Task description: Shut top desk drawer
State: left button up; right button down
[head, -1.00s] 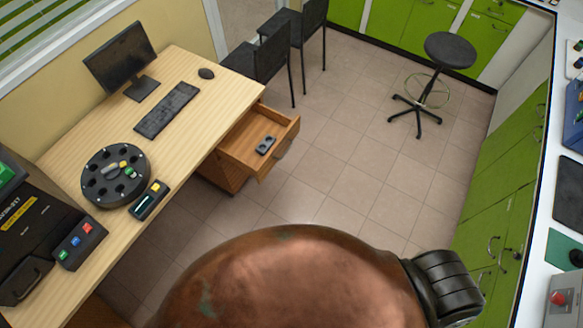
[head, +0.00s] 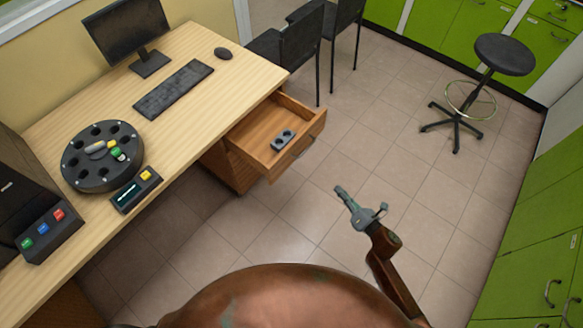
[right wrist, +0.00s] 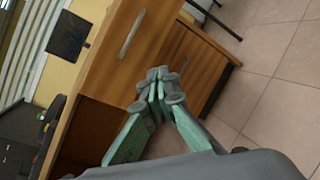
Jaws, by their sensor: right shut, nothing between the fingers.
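The top desk drawer (head: 248,149) is pulled out from the right side of the wooden desk (head: 205,107). A small grey object with two round hollows (head: 284,139) lies inside it. My right gripper (head: 341,191) is shut and empty, in the air in front of and to the right of the drawer, apart from it in the head view. In the right wrist view, the closed fingertips (right wrist: 158,82) show in front of wooden drawer fronts, one with a metal handle (right wrist: 131,34). I cannot tell the gap there. My left gripper is not in view.
On the desk are a monitor (head: 126,27), a keyboard (head: 174,89), a mouse (head: 222,54) and a round black sample holder (head: 78,178). Black chairs (head: 292,50) stand just beyond the drawer. A stool (head: 503,54) stands farther right. The tiled floor between is clear.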

aim_at(277, 162)
jog(key=s+a+r+n+g+y+b, duration=0.25)
jog(key=a+r+n+y+b, duration=0.2)
jog(key=a+r+n, duration=0.55)
jog(key=w+a, duration=0.2)
jog(key=a, duration=0.1)
jog(key=w+a+f+n+b, duration=0.1)
jog(key=w+a, duration=0.2)
jog(key=a, duration=0.1)
jog(key=w+a+f+n+y, duration=0.1)
jog(key=w+a, duration=0.1)
jog(key=a, duration=0.1)
jog(key=shift+w+a+f, duration=0.2)
jog(key=shift+w+a, duration=0.1)
jog(key=shift+a, duration=0.05)
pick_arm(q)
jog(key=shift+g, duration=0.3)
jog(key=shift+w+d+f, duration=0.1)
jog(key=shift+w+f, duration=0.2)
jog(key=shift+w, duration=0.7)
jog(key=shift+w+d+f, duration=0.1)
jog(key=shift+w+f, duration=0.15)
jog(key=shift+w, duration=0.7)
pick_arm(e)
jog(key=shift+w+a, duration=0.3)
jog(key=shift+a, duration=0.15)
pick_arm(q)
jog(key=shift+b, duration=0.3)
